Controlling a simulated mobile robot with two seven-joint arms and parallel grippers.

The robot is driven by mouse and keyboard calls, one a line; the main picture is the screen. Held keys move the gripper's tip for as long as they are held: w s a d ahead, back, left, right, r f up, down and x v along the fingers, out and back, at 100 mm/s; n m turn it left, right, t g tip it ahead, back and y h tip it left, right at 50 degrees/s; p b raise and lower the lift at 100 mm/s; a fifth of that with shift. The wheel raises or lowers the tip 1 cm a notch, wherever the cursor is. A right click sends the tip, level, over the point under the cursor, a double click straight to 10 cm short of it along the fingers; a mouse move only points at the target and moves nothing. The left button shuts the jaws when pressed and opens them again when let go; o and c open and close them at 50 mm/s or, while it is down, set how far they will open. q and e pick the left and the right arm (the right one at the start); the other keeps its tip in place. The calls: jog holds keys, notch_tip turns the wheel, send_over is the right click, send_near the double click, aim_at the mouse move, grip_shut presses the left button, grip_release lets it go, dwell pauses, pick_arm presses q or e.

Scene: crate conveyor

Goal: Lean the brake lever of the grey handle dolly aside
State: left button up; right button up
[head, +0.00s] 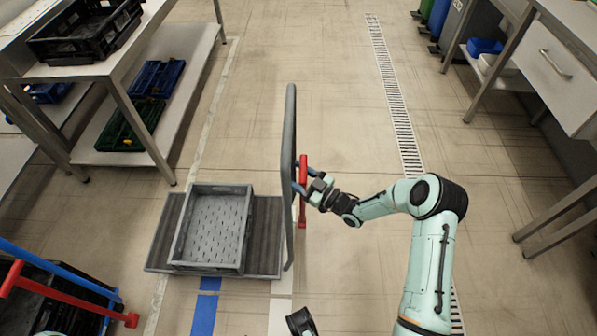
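The grey handle dolly (270,237) stands on the floor at centre left, with its tall grey handle (290,125) upright on its right side. Its red brake lever (303,213) stands roughly upright just right of the handle. My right gripper (304,179) is at the lever's upper half. Its bluish fingers look spread, one on each side of the lever; contact cannot be made out.
A grey crate (248,225) sits on the dolly. Another dolly with a blue handle (60,268) and red lever (75,296) stands lower left. A shelf table (185,75) is upper left, a drawer bench (560,65) upper right. Floor beyond the handle is clear.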

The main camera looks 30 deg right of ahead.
jog(key=shift+r, duration=0.1)
dwell(0.4)
pick_arm(q)
jog(key=shift+s+d+r+g+p, duration=0.2)
jog(key=shift+s+r+p, duration=0.1)
jog(key=shift+s+r, duration=0.15)
jog(key=shift+s+d+r+g+p, duration=0.2)
jog(key=shift+s+r+p, duration=0.1)
jog(key=shift+s, duration=0.25)
pick_arm(e)
jog(key=v, duration=1.3)
jog(key=shift+s, duration=0.25)
